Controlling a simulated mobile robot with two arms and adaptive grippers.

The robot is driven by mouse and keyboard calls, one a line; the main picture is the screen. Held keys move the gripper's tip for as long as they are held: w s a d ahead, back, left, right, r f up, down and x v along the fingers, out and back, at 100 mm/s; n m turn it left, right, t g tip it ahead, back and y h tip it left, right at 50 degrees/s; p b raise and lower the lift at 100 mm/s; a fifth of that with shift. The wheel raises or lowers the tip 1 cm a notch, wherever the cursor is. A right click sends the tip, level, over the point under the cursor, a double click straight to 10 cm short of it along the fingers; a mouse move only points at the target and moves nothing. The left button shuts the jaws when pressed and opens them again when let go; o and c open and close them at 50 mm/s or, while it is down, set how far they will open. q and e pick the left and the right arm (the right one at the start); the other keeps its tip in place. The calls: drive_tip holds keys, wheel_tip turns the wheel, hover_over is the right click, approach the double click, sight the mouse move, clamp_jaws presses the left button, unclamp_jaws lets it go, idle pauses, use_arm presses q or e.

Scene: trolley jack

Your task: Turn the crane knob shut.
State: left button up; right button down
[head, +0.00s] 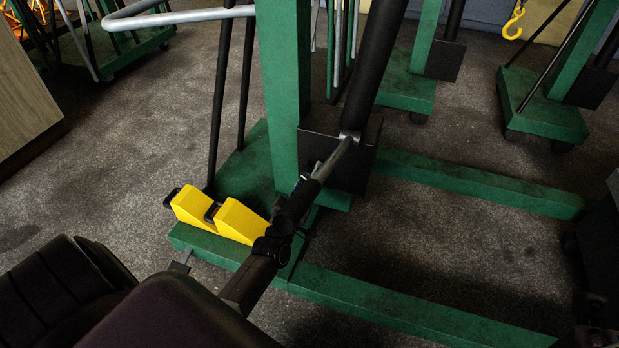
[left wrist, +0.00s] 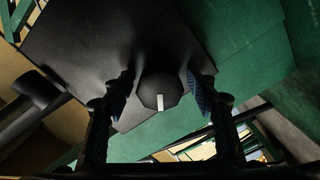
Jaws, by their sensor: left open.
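The crane knob (left wrist: 160,90) is a dark, faceted knob with a white mark on its face, seen in the left wrist view. The mark points toward the bottom of that picture. The knob sits on the black block (left wrist: 90,40) of the green crane; the block also shows in the head view (head: 352,165). My left gripper (left wrist: 158,98) is open, one finger on each side of the knob, with a narrow gap seen on both sides. In the head view my left gripper (head: 303,190) is at the block's near left side, and the knob cannot be made out there.
Yellow wedges (head: 215,213) sit on the green base left of my gripper. The crane's green post (head: 285,90) and black cylinder (head: 378,60) rise behind it. Green legs (head: 420,310) run right along the floor. Dark parts at the right edge are unclear.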

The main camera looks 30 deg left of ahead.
use_arm(q)
drive_tip(key=c, duration=1.2)
drive_tip(key=shift+o, duration=0.2)
